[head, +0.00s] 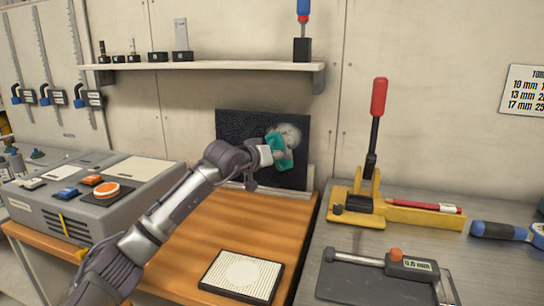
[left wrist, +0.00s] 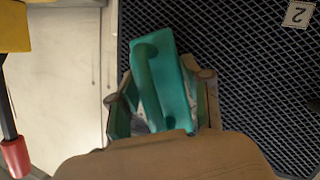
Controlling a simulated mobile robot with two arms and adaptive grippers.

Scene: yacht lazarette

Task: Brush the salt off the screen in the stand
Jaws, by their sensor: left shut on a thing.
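The screen (head: 238,124) is a dark mesh panel standing upright at the back of the wooden bench. A pale round patch, looking like salt (head: 292,133), shows on its upper right part. My left gripper (head: 268,155) is shut on a teal brush (head: 283,152) in front of the screen, just below and over part of the patch. The left wrist view shows the brush (left wrist: 165,75) by its handle between the fingers, with black mesh (left wrist: 245,90) behind. Whether the brush touches the mesh I cannot tell. My right gripper is not in view.
A grey box with buttons (head: 150,172) stands left. A white pad with a circle (head: 243,275) lies on the bench front. Right are a yellow lever tool with a red handle (head: 377,98) and a gauge (head: 410,263). A shelf (head: 210,66) hangs above.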

